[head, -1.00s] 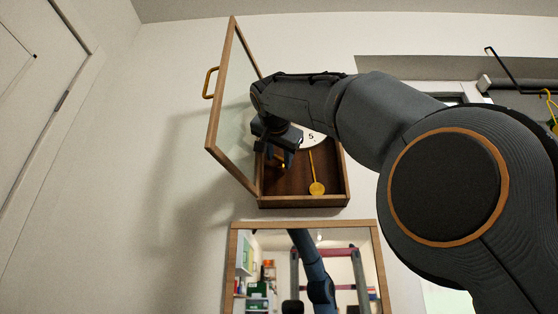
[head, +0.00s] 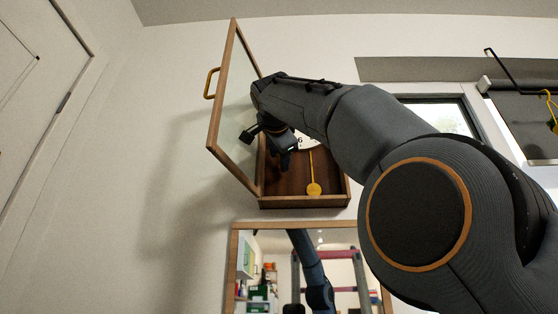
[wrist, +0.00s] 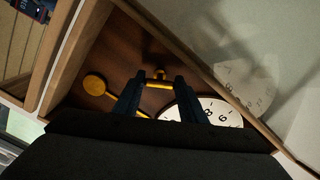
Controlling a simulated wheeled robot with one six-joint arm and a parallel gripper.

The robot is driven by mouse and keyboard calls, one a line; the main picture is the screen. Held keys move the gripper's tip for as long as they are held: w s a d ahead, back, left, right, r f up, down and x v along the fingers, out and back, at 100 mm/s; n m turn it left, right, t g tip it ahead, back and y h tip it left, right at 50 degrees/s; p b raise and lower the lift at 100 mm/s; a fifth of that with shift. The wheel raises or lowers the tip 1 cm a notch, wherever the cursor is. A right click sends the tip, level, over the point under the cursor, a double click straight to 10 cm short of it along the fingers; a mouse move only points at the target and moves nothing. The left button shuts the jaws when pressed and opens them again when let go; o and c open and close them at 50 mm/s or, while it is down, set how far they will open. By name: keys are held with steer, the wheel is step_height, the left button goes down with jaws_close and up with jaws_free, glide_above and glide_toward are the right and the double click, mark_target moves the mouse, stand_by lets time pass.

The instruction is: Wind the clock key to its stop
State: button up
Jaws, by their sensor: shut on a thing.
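The wooden clock case (head: 305,202) hangs on the wall with its glass door (head: 232,115) swung open to the left. Inside are the white dial, partly seen in the wrist view (wrist: 215,112), and a yellow pendulum (head: 314,188), whose bob also shows in the wrist view (wrist: 94,84). The brass clock key (wrist: 158,82) sits low in the case beside the dial. My gripper (wrist: 157,88) is shut on the key, one dark finger on each side. In the head view my gripper (head: 267,144) looks tilted and hides the key and most of the dial.
A wood-framed mirror (head: 232,265) hangs just below the case. A window (head: 445,116) is at the right, behind my arm. The wall left of the door is clear.

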steer(key=shift+f, duration=0.1)
steer(key=o, duration=0.8)
steer(key=shift+s, duration=0.1)
steer(key=s+b, duration=0.2)
steer(key=s, duration=0.5)
steer(key=shift+s+a, duration=0.15)
steer(key=shift+s, duration=0.15)
